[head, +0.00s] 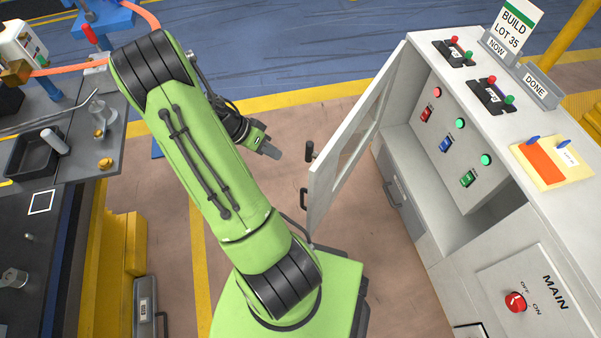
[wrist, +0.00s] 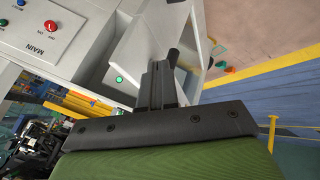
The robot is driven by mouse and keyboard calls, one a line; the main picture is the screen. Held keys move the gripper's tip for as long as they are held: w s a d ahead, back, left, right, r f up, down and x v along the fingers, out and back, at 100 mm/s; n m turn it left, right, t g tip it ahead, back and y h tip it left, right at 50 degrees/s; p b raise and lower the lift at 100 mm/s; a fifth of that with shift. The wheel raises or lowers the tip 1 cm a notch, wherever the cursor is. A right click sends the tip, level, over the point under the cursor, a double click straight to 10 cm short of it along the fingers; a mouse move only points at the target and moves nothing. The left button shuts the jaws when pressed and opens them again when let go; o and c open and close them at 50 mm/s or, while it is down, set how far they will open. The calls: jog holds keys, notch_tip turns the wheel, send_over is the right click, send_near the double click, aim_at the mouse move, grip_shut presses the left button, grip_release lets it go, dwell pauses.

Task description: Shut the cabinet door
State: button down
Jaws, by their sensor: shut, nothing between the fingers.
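The white cabinet (head: 440,215) stands at the right in the head view. Its white windowed door (head: 322,188) stands wide open, swung out from the far side of the opening. A dark handle (head: 311,152) sticks out from the door near its free edge. My gripper (head: 272,152) is shut and empty, left of the door and apart from it in the head view. In the wrist view my closed fingers (wrist: 162,85) point toward the door area, with a dark handle (wrist: 173,57) just beyond them; whether they touch cannot be told.
Lit buttons and coloured switches (head: 446,145) line the cabinet interior. The red MAIN knob (head: 515,301) is on the lower front. A dark workbench (head: 75,150) with a tray and small items stands at the left. Brown floor lies between.

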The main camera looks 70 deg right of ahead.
jog(key=s+f+b, duration=0.2)
jog(key=s+f, duration=0.4)
jog(key=s, duration=0.2)
jog(key=shift+d, duration=0.25)
